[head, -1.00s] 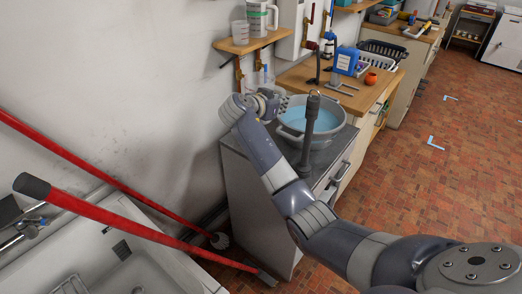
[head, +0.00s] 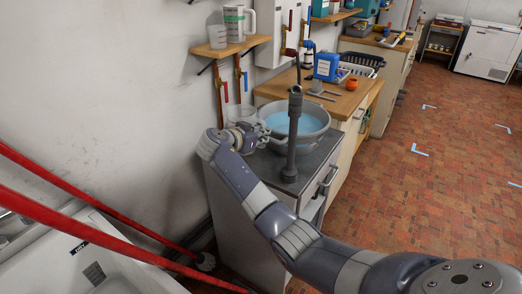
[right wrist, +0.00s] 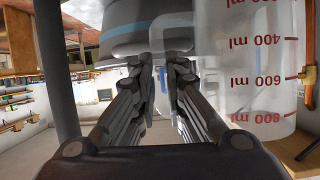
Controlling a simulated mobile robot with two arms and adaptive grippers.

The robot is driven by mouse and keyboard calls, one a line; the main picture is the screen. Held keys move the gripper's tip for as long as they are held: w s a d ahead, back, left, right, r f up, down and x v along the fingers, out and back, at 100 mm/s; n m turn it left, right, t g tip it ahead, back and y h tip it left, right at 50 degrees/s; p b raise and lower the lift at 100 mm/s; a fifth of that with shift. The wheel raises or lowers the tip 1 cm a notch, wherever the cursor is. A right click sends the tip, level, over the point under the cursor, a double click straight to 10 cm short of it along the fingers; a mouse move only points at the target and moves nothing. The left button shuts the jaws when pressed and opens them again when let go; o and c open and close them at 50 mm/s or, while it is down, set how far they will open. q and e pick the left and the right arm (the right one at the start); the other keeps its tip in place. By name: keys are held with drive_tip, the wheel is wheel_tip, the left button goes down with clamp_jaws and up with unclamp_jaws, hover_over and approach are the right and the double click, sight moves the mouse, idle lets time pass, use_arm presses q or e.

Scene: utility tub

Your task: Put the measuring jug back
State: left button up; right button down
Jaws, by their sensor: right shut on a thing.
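The clear measuring jug (head: 241,114) is at the left of the grey basin in the head view, close to the wall. In the right wrist view the jug (right wrist: 250,75) fills the upper right; its red millilitre marks look upside down. My right gripper (head: 259,132) is shut on the jug, whose body is beside the fingers. The fingers also show in the right wrist view (right wrist: 164,85); the exact grasped part is unclear. In the head view the gripper partly hides the jug, so contact with the counter cannot be told. My left gripper is out of view.
The basin (head: 318,120) of blue water stands on the grey counter (head: 312,163), with a dark upright pipe in front. A wooden wall shelf (head: 228,49) holds a small cup (head: 218,37) and a white-green jug (head: 235,18). Red poles (head: 90,200) lean at the left.

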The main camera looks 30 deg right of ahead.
wheel_tip(320, 180, down, 4)
drive_tip(key=shift+r+b, duration=0.1)
drive_tip(key=shift+b, duration=1.05)
drive_tip(key=c, duration=1.6)
unclamp_jaws()
drive_tip(key=shift+c, duration=0.2)
drive_tip(key=shift+r, duration=0.1)
